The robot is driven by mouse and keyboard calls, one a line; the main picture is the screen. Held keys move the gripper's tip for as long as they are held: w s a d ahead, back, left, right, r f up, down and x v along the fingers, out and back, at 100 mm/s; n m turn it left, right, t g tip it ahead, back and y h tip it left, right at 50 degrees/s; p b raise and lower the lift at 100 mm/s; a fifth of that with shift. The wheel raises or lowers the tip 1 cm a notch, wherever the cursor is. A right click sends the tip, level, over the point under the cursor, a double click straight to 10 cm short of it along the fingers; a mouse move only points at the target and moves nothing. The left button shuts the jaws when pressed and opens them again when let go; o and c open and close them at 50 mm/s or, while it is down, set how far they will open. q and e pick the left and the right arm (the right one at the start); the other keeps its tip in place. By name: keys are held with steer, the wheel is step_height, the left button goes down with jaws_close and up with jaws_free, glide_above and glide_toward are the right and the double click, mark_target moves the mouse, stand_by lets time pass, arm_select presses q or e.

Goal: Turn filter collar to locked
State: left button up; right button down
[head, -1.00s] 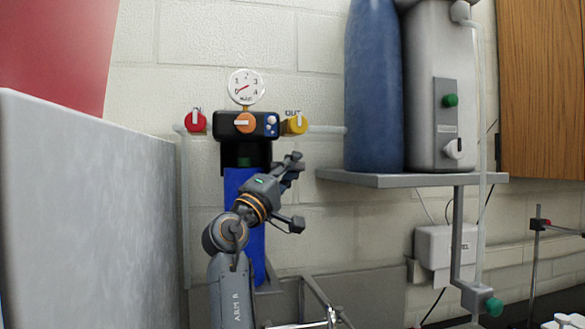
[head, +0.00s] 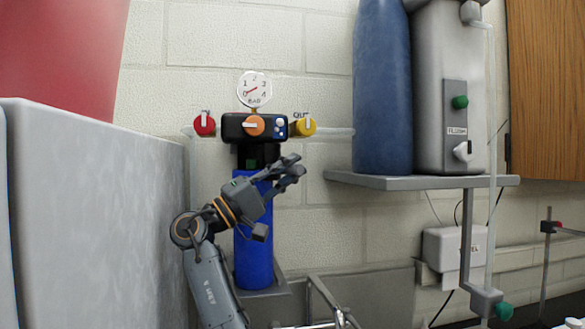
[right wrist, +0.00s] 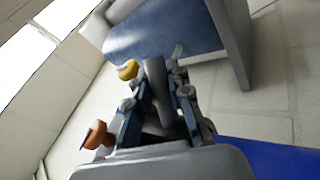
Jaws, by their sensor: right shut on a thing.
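The blue filter (head: 254,262) hangs upright under a black head on the wall. Its dark collar (head: 246,151), with a small green mark at the front, sits at the top of the blue body. My right gripper (head: 294,168) is just to the right of the collar, with its wrist in front of the blue body. In the right wrist view its fingers (right wrist: 163,92) are shut on a dark grey piece between them, which appears to belong to the collar. The grip itself is partly hidden in the head view. My left gripper is not in view.
Above the collar are an orange knob (head: 254,125), a red knob (head: 204,125), a yellow knob (head: 305,127) and a round gauge (head: 254,89). A grey shelf (head: 420,183) with a blue tank (head: 382,90) stands right. A grey panel (head: 95,220) stands close on the left.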

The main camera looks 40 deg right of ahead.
stand_by(0.4)
steer(key=c, duration=1.2)
jaws_free()
